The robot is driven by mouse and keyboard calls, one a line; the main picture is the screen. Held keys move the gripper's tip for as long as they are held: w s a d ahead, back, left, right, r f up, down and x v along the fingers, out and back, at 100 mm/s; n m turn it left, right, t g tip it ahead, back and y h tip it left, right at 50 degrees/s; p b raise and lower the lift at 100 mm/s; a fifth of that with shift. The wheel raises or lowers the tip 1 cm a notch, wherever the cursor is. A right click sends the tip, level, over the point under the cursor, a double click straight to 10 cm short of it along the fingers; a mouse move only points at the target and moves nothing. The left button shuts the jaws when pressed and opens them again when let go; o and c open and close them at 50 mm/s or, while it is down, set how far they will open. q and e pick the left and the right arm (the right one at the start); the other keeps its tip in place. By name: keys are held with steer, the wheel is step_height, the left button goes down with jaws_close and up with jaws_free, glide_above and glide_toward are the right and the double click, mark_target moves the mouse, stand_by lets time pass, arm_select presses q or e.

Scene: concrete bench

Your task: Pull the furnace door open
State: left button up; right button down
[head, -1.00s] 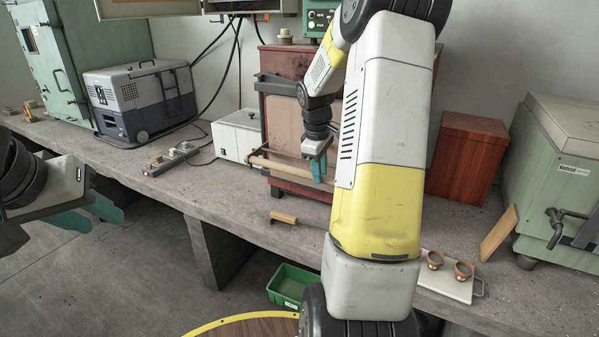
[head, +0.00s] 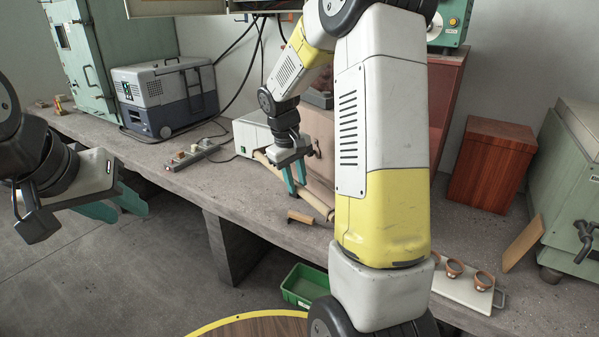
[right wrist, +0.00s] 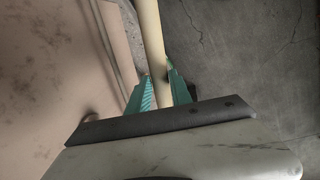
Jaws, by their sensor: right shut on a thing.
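The furnace (head: 447,105) is a reddish-brown box on the bench, largely hidden behind my right arm. Its pinkish door (head: 320,150) stands at an angle, partly open. A long beige handle bar (head: 318,203) runs along the door's outer face. My right gripper (head: 295,188) is shut on this bar. In the right wrist view, the teal fingers (right wrist: 160,90) lie on either side of the bar (right wrist: 150,35), with the door (right wrist: 50,75) to the left. My left gripper (head: 122,208) is open and empty, away from the furnace at the left.
A white box (head: 252,135) stands left of the door. A small wooden-handled tool (head: 301,217) lies on the bench below the bar. A green bin (head: 304,286) is below the bench edge. Small cups (head: 454,268) sit on a white board at the right.

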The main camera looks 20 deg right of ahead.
steer(key=shift+w+a+r, duration=0.2)
steer(key=shift+w+a, duration=0.05)
steer(key=shift+w, duration=0.1)
steer(key=c, duration=1.3)
jaws_free()
steer(key=shift+o, duration=0.6)
steer(key=shift+s+f, duration=0.1)
step_height(320, 180, up, 8)
steer(key=a, duration=0.1)
steer(key=shift+s+a+f, duration=0.15)
steer(key=shift+s+a, duration=0.05)
steer(key=shift+s, duration=0.1)
steer(key=shift+c, duration=0.5)
